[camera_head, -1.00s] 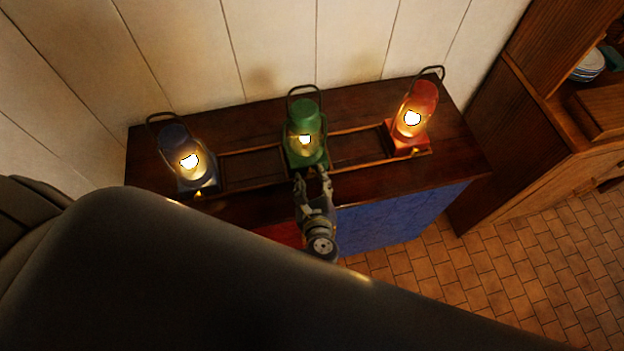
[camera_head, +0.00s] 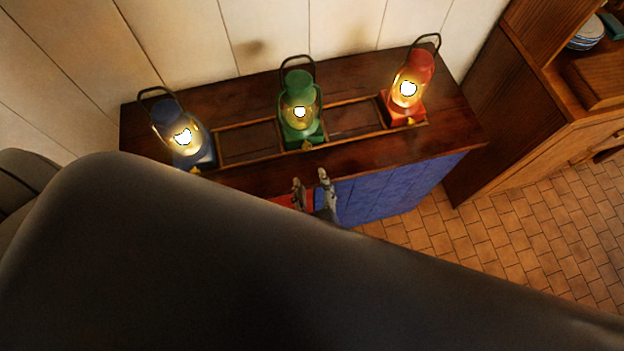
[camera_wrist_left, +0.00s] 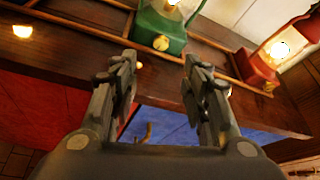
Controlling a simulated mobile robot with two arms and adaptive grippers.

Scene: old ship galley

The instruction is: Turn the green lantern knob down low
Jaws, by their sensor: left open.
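The green lantern (camera_head: 299,88) stands upright and lit in the middle of the wooden cabinet top, its glow smaller than those of the lanterns beside it. Its brass knob (camera_head: 306,146) is low on the front of the base; the knob also shows in the left wrist view (camera_wrist_left: 161,43). My left gripper (camera_head: 311,177) is open and empty in front of the cabinet's front edge, clear of the knob. In the left wrist view the open fingers (camera_wrist_left: 159,58) point toward the knob, which appears just beyond and between the tips. My right gripper is not seen.
A lit blue lantern (camera_head: 180,135) stands to the left and a lit red lantern (camera_head: 415,85) to the right. A low wooden rail (camera_head: 250,158) runs along the cabinet top (camera_head: 400,146). A wooden cupboard (camera_head: 520,110) is at the right, with free tiled floor before it.

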